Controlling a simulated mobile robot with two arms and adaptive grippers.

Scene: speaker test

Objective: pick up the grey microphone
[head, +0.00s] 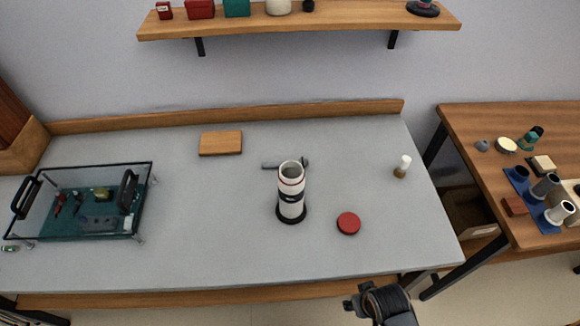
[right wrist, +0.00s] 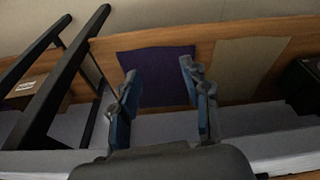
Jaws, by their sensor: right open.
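A grey object (head: 270,165), which looks like the microphone, lies on the grey worktop (head: 210,220). A white cylinder with dark bands (head: 291,190) stands in front and hides its middle; a darker end shows just right of the cylinder. My right gripper (head: 358,297) is beyond the worktop's front edge, well in front of the grey object and lower right in the head view. In the right wrist view the right gripper (right wrist: 158,72) has its fingers apart with nothing between them. My left gripper is not in view.
A red round thing (head: 348,223) lies right of the cylinder, and a small white-topped item (head: 402,167) farther right. A wooden block (head: 220,143) lies at the back. A glass-sided tray (head: 148,190) is at left. A wooden table (head: 470,125) with several items stands right.

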